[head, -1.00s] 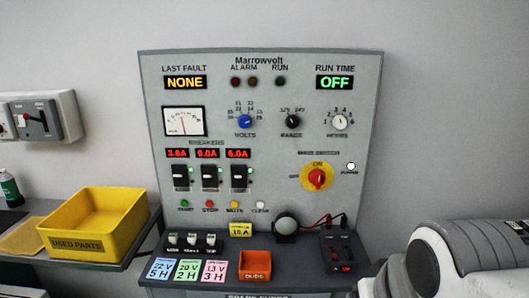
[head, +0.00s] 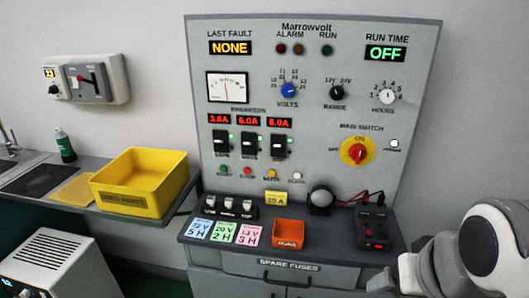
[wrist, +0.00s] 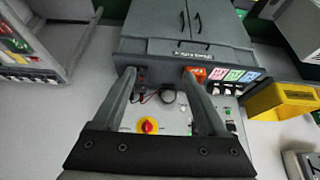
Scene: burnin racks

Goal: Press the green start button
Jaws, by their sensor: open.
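The green start button (head: 223,169) is the leftmost of a row of small buttons low on the grey Marrowvolt panel (head: 310,130), below the breakers. Its label is too blurred to read surely. A red button (head: 247,171) sits right beside it. The green RUN lamp (head: 327,50) looks dark, and the run time display (head: 386,53) reads OFF. My gripper (wrist: 159,72) is open and empty in the wrist view, which shows the panel upside down. Its fingers reach across the panel and bench, apart from the start button. I cannot make out that button there.
Below the panel stand three small switches (head: 228,208), a dark round-headed device (head: 321,197), an orange bin (head: 289,234) and a red-and-black terminal box (head: 374,229) with wires. A yellow used parts bin (head: 140,183) stands at left. A yellow-backed red main switch (head: 357,152) is at right.

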